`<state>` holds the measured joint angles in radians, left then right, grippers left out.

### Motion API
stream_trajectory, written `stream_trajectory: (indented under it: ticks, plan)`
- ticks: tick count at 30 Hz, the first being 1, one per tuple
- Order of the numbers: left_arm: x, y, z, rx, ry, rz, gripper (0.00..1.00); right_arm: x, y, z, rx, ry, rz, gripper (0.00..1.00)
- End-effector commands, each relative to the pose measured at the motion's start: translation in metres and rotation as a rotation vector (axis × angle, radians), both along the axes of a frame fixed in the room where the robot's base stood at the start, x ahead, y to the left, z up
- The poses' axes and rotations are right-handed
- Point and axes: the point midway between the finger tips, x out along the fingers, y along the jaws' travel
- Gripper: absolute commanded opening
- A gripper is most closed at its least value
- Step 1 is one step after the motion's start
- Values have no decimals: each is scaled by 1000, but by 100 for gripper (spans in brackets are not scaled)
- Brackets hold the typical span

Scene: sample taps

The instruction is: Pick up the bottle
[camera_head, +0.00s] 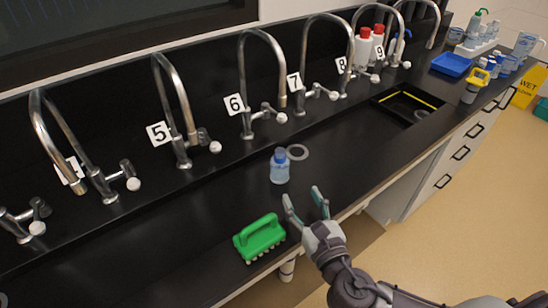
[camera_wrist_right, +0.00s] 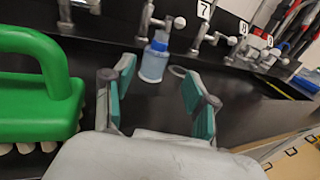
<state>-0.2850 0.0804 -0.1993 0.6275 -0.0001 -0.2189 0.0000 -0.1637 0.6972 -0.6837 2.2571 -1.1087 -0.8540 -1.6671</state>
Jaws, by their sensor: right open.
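The bottle (camera_head: 280,168) is small, with a translucent body and a blue cap, and stands upright on the black bench below tap 7. It also shows in the right wrist view (camera_wrist_right: 154,60), beyond and between my fingers. My right gripper (camera_head: 305,203) is open and empty, with green-lined fingers pointing at the bottle from the front. It is a short way from the bottle and not touching it. In the right wrist view the open fingers (camera_wrist_right: 158,92) frame the bottle. My left gripper is not in view.
A green brush (camera_head: 260,237) lies left of my right gripper, close to the left finger in the wrist view. A flat grey ring (camera_head: 297,152) lies just behind the bottle. Numbered taps line the back. A sink (camera_head: 407,103) and blue tray (camera_head: 452,64) are to the right.

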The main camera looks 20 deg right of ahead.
Motion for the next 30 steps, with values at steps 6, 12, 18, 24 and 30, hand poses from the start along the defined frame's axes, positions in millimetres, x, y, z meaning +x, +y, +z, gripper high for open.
stream_trajectory:
  ticks: [6,12,18,24,30]
  plan:
    - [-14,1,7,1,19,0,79,32,1,4,0,-5,-2,57]
    - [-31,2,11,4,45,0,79,68,3,1,0,-2,-2,57]
    - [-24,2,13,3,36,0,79,84,4,0,2,0,0,57]
    - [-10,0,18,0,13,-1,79,111,5,2,1,-2,-1,57]
    - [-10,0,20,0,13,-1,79,134,7,0,1,0,0,57]
